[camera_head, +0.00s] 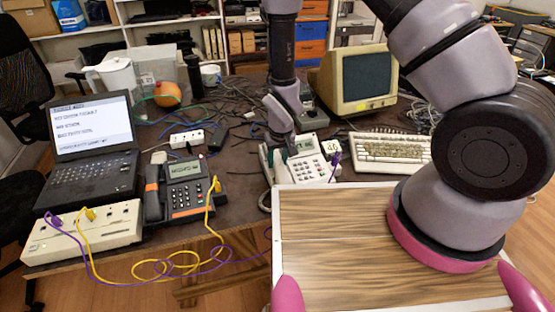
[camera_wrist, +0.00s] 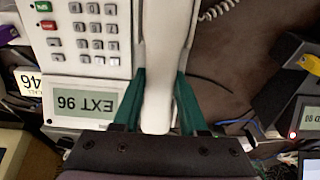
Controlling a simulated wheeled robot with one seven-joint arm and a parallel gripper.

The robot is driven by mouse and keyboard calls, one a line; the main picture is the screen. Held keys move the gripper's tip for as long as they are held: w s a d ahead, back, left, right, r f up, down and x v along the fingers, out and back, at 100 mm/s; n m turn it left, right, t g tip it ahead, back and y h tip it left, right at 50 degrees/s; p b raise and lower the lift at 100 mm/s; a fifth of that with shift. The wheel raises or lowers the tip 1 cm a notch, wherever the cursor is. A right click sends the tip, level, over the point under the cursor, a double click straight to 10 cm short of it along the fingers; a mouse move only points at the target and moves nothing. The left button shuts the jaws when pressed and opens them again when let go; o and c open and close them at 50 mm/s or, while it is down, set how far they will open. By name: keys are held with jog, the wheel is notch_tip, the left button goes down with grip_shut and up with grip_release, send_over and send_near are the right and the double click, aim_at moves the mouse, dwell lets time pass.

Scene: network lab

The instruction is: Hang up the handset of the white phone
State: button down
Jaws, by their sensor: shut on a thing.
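The white phone (camera_head: 318,170) stands on the dark table in the middle of the head view, with its keypad facing up. Its keypad and its EXT 96 display (camera_wrist: 92,102) show upside down in the wrist view. My gripper (camera_head: 281,153) is over the phone's left side. Its green fingers (camera_wrist: 158,108) are shut on the white handset (camera_wrist: 166,45), one on each side. The handset lies lengthwise beside the keypad. My gripper hides most of it in the head view, and I cannot tell whether it rests in the cradle or is just above it.
A dark phone (camera_head: 188,190), a laptop (camera_head: 92,150) and a cream box with cables (camera_head: 85,232) stand at left. A keyboard (camera_head: 390,148) and an old monitor (camera_head: 358,82) stand at right. A coiled cord (camera_wrist: 215,10) runs beside the handset. Loose cables clutter the back.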

jog(key=shift+c, duration=1.8)
grip_release()
jog(key=v, duration=1)
jog(key=shift+r, duration=0.3)
jog(key=shift+d, duration=0.1)
